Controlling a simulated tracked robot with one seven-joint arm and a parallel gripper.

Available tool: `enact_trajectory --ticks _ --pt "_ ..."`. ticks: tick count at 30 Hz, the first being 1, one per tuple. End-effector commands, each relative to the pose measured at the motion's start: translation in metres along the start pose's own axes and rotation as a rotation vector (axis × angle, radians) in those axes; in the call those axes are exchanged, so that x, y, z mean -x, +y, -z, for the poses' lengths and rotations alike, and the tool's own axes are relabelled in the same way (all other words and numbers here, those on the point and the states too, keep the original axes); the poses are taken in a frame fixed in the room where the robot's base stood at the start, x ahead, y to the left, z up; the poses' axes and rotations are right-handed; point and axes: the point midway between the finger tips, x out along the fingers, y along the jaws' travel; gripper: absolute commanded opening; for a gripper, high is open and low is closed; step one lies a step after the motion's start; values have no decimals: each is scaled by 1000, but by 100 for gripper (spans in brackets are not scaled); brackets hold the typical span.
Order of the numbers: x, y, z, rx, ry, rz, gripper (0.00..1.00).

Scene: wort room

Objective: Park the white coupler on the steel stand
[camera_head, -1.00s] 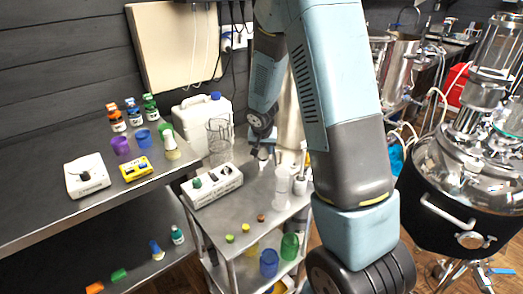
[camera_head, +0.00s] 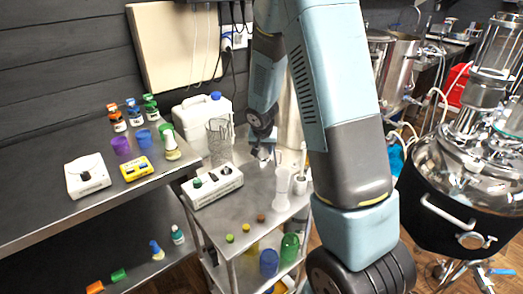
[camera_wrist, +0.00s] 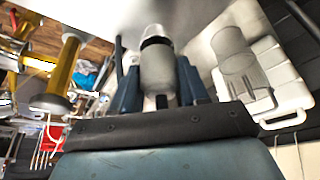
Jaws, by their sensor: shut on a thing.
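My gripper (camera_wrist: 158,85) shows in the wrist view with a blue-grey finger on each side of a pale grey-white cylindrical piece, which I take for the white coupler (camera_wrist: 158,68). The gripper is shut on it. The piece has a darker band and a lighter end pointing away from the wrist. In the head view my gripper (camera_head: 263,150) is small, over the back of the steel cart (camera_head: 247,212), and the held piece is hard to make out there. I cannot pick out the steel stand with certainty, nor tell whether the coupler touches anything.
A clear beaker (camera_head: 219,140) and white jug (camera_head: 203,113) stand left of my gripper. A white box with knobs (camera_head: 213,186) and a clear cylinder (camera_head: 282,187) are nearby on the cart. The steel bench (camera_head: 60,220) is at left, a kettle (camera_head: 455,195) at right.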

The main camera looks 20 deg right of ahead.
Motion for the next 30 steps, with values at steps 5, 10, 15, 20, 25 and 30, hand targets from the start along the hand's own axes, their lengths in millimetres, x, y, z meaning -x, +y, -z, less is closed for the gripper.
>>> enact_trajectory --ticks 5,10,15,20,25,30 --pt "-2 0 -1 0 -1 0 13" --pt "-5 0 -2 1 -1 0 13" --pt "-8 0 -3 0 -1 0 13" --pt "-10 0 -4 0 -1 0 13" --pt "-10 0 -4 0 -1 0 55" --pt "-10 0 -4 0 -1 0 55"
